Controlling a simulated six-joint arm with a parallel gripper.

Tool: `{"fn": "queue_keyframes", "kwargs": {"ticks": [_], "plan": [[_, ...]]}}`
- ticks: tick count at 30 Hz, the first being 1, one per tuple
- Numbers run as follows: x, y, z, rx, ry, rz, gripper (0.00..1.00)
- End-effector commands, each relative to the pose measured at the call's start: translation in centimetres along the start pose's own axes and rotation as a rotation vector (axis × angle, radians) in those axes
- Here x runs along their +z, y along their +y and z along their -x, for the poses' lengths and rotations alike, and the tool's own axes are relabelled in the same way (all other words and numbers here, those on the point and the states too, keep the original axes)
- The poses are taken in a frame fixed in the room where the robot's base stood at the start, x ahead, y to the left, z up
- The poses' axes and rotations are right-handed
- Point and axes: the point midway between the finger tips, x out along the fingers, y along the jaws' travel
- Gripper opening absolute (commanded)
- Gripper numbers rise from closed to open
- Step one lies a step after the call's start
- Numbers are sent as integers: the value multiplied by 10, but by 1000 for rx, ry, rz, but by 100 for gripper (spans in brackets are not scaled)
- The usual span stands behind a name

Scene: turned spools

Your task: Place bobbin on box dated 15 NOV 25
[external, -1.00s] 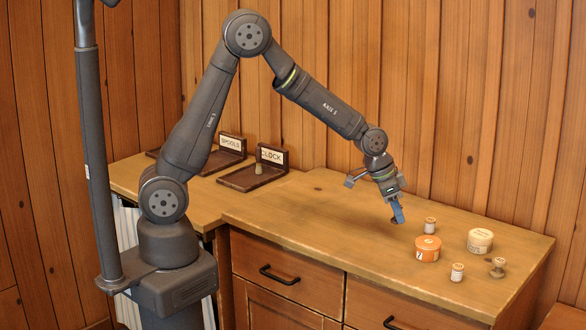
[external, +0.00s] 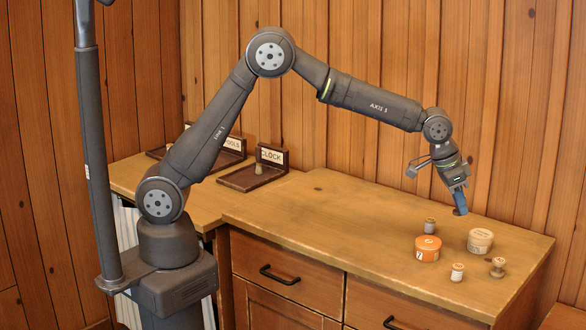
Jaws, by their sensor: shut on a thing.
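My gripper (external: 460,211) is shut on a small dark brown piece (external: 457,212), apparently the bobbin, mostly hidden by the blue fingers. It is in the air over the right part of the cabinet top, up and left of the cream round box (external: 480,242). The cream box has printing on its lid. A round orange box (external: 428,248) with a white label stands to its left. The dates on both boxes are too small to read.
A spool with a pale band (external: 430,226) stands behind the orange box. Another pale-banded spool (external: 457,272) and a plain wooden spool (external: 498,267) stand in front. A tray marked CLOCK (external: 250,178) holds a small wooden piece. The middle of the cabinet top (external: 320,215) is clear.

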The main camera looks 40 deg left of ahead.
Motion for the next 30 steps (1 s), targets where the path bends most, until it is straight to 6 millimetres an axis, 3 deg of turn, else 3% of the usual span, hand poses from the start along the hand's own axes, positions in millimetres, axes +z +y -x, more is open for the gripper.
{"fn": "queue_keyframes", "kwargs": {"ticks": [5,12,24,30], "plan": [[-34,20,-6,-5,3,8,5],[-50,25,-11,-10,1,19,5],[-68,-47,-72,-11,0,20,5],[-74,-70,-91,-10,2,19,5]]}}
